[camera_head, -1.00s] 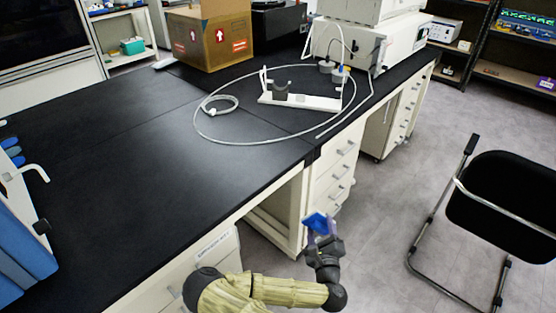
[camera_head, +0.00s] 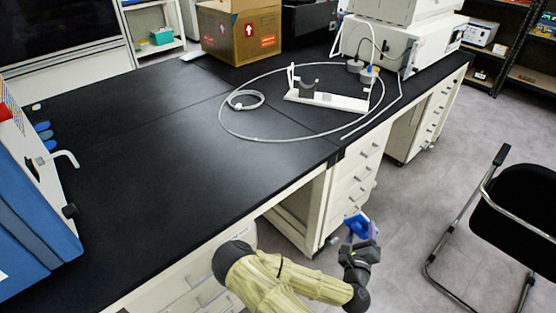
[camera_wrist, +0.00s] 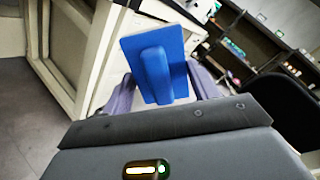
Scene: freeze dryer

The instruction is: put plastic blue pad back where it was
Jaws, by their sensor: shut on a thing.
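The blue plastic pad (camera_head: 357,224) is held in my gripper (camera_head: 360,234), off the front edge of the bench, in front of the drawers. In the wrist view the pad (camera_wrist: 158,62) is a flat blue plate with a raised rib, tilted, with the purple fingers (camera_wrist: 160,92) on both sides of it. My gripper is shut on the pad. How the fingers touch it is partly hidden behind the pad.
The black bench top (camera_head: 150,150) is clear on its near left. A white stand (camera_head: 327,98) with looped tubing and a white machine (camera_head: 400,45) are farther back. A blue device (camera_head: 35,210) stands at left, a cardboard box (camera_head: 238,32) behind, a black chair (camera_head: 515,215) at right.

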